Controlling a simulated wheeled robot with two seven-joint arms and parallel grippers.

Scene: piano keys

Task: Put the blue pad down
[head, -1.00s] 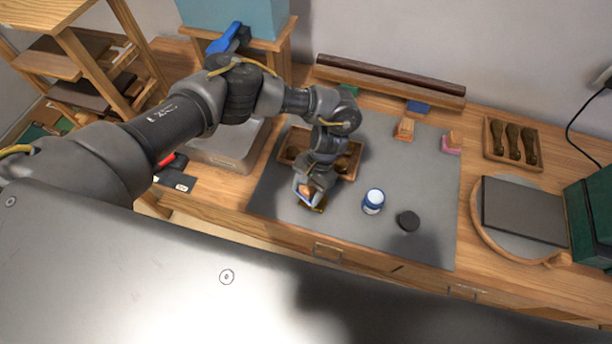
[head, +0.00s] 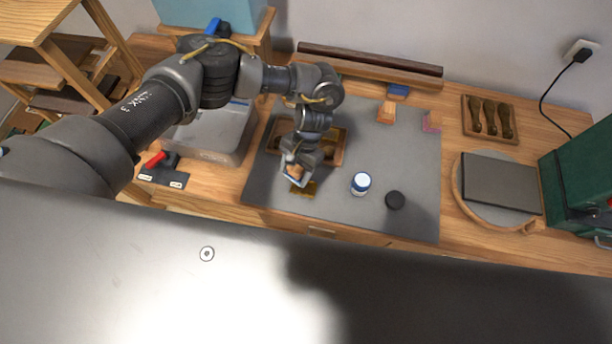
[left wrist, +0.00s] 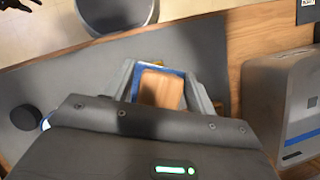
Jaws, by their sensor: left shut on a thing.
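My left gripper (head: 296,174) is low over the front left part of the grey mat. It is shut on the blue pad (left wrist: 141,66), which has a wooden block (left wrist: 162,90) on it. In the left wrist view the pad sits between the two fingers, its blue edge showing around the wood. In the head view the gripper partly hides it. A small brass-coloured piece (head: 304,190) lies on the mat just beside and under the held pad. I cannot tell whether the pad touches it. My right gripper is not recognisable in either view.
On the grey mat (head: 340,220) are a white jar with blue (head: 361,184), a black disc (head: 395,200), a wooden block (head: 386,112) and a pink pad (head: 431,123). A wooden tray (head: 337,155) is behind the gripper, a grey bin (head: 215,135) left.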

